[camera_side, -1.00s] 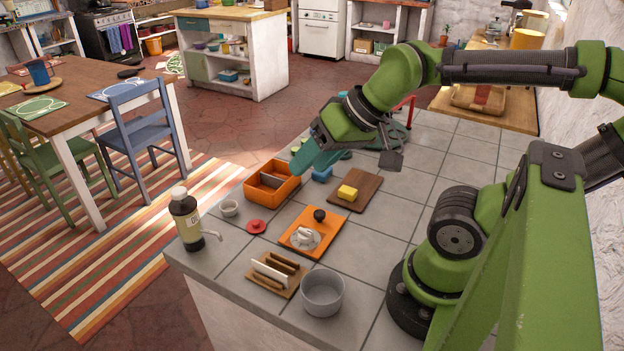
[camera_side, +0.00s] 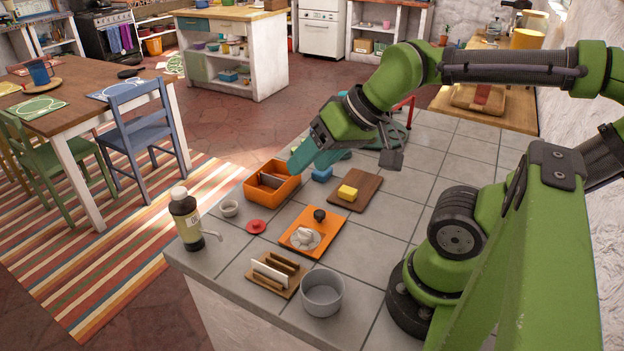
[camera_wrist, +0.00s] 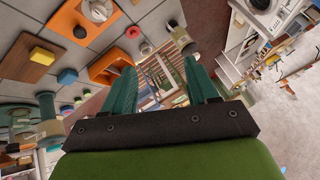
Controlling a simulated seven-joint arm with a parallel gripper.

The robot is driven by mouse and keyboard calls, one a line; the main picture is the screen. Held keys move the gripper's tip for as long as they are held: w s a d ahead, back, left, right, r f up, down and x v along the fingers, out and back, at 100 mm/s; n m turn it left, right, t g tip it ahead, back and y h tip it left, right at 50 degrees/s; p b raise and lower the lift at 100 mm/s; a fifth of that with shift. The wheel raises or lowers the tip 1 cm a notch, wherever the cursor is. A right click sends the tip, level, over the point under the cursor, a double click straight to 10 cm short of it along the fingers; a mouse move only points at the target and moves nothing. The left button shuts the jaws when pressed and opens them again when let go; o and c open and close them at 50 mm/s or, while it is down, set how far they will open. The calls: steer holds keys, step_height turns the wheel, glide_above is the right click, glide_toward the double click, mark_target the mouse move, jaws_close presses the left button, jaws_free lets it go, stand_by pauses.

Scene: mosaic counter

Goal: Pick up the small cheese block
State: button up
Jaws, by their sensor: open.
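The small cheese block (camera_side: 347,192) is yellow and sits on a brown wooden board (camera_side: 368,188) on the tiled counter. In the wrist view the cheese block (camera_wrist: 42,56) lies at the upper left on its board (camera_wrist: 22,65). My gripper (camera_side: 298,168) has teal fingers and is open and empty, above the counter near the orange divided box, to the left of the cheese. In the wrist view its fingers (camera_wrist: 163,90) are spread apart with nothing held between them.
The orange divided box (camera_side: 262,197) stands left of the board, with a blue block (camera_side: 322,174) between them. In front are an orange board (camera_side: 325,245) with a dark knob and white item, a rack (camera_side: 285,284), a grey pot (camera_side: 323,293) and a bottle (camera_side: 186,217) near the edge.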

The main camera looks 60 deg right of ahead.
steer(key=n+g+h, duration=0.2)
steer(key=n+g, duration=0.1)
steer(key=g, duration=0.4)
glide_above(350, 190)
step_height(350, 190, down, 7)
steer(key=f, duration=0.7)
steer(key=a+f, duration=0.1)
steer(key=f, duration=0.2)
steer(key=shift+w+f, duration=0.1)
steer(key=shift+f, duration=0.3)
steer(key=shift+d+f, duration=0.25)
steer(key=shift+f, duration=1.05)
steer(key=shift+d+f, duration=0.2)
steer(key=shift+f, duration=1.1)
steer(key=c, duration=1.1)
